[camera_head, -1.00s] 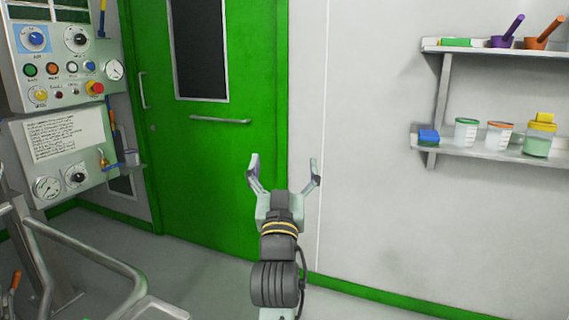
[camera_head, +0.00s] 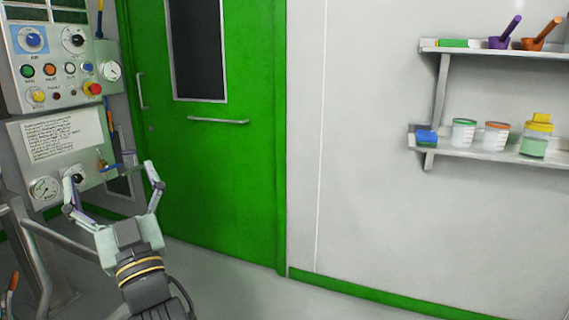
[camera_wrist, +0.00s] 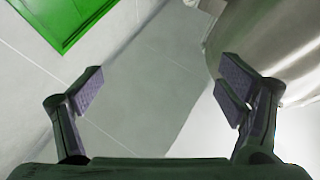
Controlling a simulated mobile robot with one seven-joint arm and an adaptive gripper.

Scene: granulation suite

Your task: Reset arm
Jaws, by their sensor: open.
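My gripper (camera_head: 112,190) is at the lower left in the head view, in front of the green door's left side and the control panel. Its two fingers are spread apart with nothing between them. In the wrist view my gripper (camera_wrist: 165,95) also shows open, with grey floor between and beyond its dark finger pads. The rest of my arm runs down out of the bottom of the head view.
A control panel (camera_head: 60,100) with gauges and buttons stands at left, with metal tube rails (camera_head: 95,250) below it. A green door (camera_head: 235,170) is behind. Wall shelves (camera_head: 480,150) at right hold tubs and scoops. Floor at lower middle is clear.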

